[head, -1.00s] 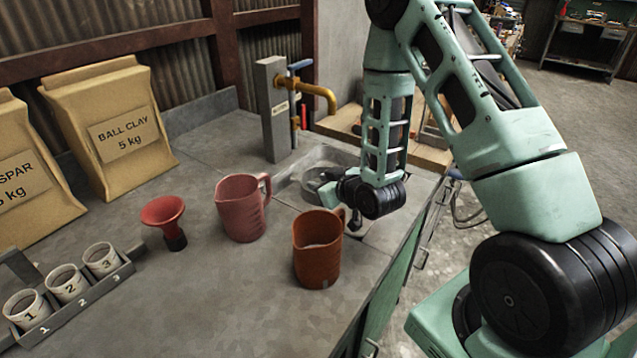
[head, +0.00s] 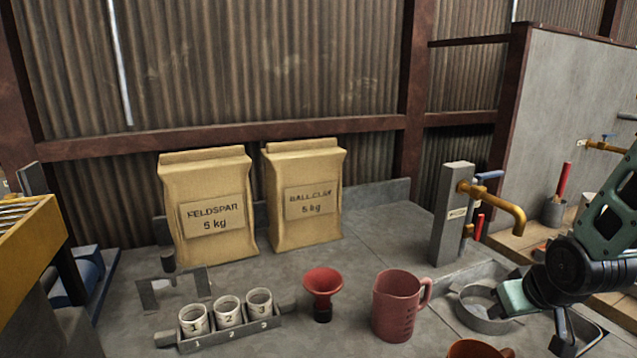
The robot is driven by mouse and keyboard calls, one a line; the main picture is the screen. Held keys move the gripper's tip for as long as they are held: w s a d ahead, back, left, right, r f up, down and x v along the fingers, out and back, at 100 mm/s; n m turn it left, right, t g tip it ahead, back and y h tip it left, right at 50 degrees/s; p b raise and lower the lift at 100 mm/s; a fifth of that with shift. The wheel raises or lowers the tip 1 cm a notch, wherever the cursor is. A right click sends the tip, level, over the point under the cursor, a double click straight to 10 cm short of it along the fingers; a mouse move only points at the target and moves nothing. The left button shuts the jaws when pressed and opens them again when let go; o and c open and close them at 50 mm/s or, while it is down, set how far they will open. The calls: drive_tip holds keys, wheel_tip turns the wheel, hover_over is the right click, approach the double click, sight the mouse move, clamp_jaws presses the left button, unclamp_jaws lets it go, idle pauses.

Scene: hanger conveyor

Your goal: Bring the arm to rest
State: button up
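My arm (head: 605,225) comes in from the right edge, with its green links and dark wrist joint bent over the sink end of the bench. My gripper (head: 530,300) is at the lower right, by the round metal basin (head: 485,305), in front of the brass tap (head: 500,205). Its fingers are small and partly hidden, so I cannot tell whether they are open or shut. I see nothing clearly held. A red jug (head: 397,305) stands to its left. An orange jug (head: 478,349), cut off by the bottom edge, is below and left of it.
A red funnel (head: 322,290) stands left of the red jug. A rack (head: 240,335) holds three numbered cups. Feldspar (head: 210,210) and ball clay (head: 305,200) bags stand at the back. A yellow-framed unit (head: 30,240) is at far left. A partition (head: 570,110) rises behind the tap.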

drive_tip(key=s+a+r+g, duration=0.2)
drive_tip(key=s+r+g, duration=0.15)
drive_tip(key=s, duration=0.45)
drive_tip(key=s+a+n, duration=0.1)
drive_tip(key=s+a, duration=0.1)
drive_tip(key=a, duration=0.1)
drive_tip(key=s+a+r+n+g, duration=0.1)
drive_tip(key=a, duration=0.3)
drive_tip(key=s+a+r+y, duration=0.1)
drive_tip(key=s+a, duration=0.1)
drive_tip(key=a, duration=0.1)
drive_tip(key=shift+s+a+r+n, duration=0.15)
drive_tip(key=shift+s+a+n, duration=0.1)
drive_tip(key=shift+s+n, duration=0.15)
drive_tip(key=s+a+r+n+g, duration=0.1)
drive_tip(key=s+a+n, duration=0.2)
drive_tip(key=s+a, duration=0.4)
drive_tip(key=shift+s+a+n+g, duration=0.3)
drive_tip(key=shift+s+n+g, duration=0.1)
drive_tip(key=shift+s, duration=0.5)
